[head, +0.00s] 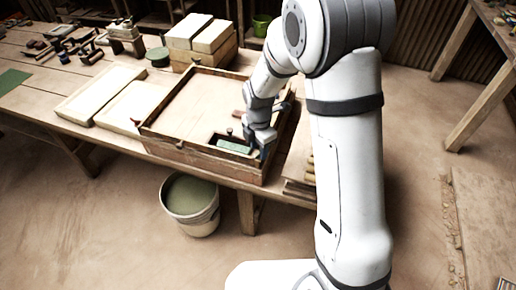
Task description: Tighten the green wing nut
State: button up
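My gripper (262,147) points down at the front right corner of a shallow wooden tray-like frame (160,146) on the workbench. A small dark wooden holder with a green block (234,146) in it lies just left of the gripper. I cannot make out a green wing nut; it may be hidden by the gripper or too small to see. The fingertips are too small and partly hidden, so I cannot tell whether they are open, shut or touching anything.
Two pale slabs (100,92) lie left of the frame, and stacked pale blocks (201,34) stand behind it. Several small tools lie at the bench's far left. A bucket (190,204) stands on the floor before the bench. The floor at right is mostly clear.

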jog(key=shift+f, duration=0.8)
jog(key=shift+c, duration=0.6)
grip_shut()
